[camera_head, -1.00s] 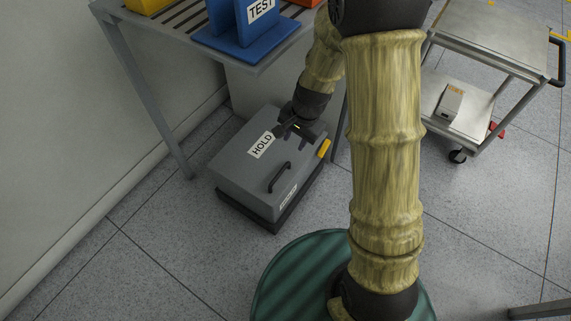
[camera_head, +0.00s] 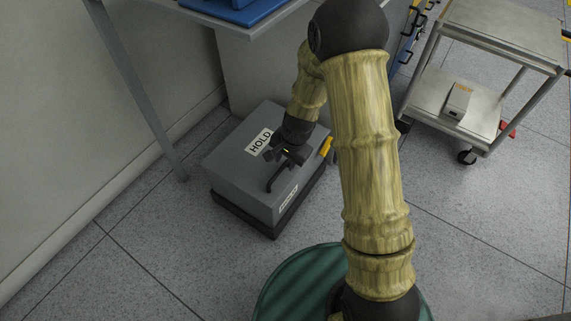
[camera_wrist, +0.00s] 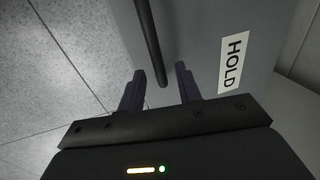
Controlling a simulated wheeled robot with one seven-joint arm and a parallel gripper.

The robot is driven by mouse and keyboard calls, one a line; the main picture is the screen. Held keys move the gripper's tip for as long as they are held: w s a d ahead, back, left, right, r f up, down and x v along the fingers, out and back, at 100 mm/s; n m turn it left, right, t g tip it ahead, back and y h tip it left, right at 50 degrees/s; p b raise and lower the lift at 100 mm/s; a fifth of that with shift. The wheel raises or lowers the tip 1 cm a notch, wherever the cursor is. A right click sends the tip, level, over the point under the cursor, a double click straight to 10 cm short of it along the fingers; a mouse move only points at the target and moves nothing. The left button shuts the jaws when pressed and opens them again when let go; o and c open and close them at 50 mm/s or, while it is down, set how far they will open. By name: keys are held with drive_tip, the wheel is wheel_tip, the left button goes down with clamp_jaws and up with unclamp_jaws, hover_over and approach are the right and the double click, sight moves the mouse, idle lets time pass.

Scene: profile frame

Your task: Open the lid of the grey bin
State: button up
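The grey bin (camera_head: 232,161) stands on the floor with its lid closed and a white HOLD label on top. It also fills much of the wrist view (camera_wrist: 192,45). A dark bar handle (camera_head: 276,178) sits on the lid near the front edge. My gripper (camera_head: 280,156) is above the lid, close to the far end of the handle. In the wrist view my gripper (camera_wrist: 161,84) has its two fingers apart, with the end of the handle (camera_wrist: 150,40) in line with the gap between them. Whether the fingers touch the handle cannot be told.
A table with a grey leg (camera_head: 140,95) and a blue item (camera_head: 232,8) on it stands behind the bin. A steel cart (camera_head: 450,95) holding a small box (camera_head: 458,100) is at the right. A yellow piece (camera_head: 326,146) is on the bin's right side. Floor left of the bin is clear.

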drive_tip(key=shift+f, duration=0.1)
clamp_jaws()
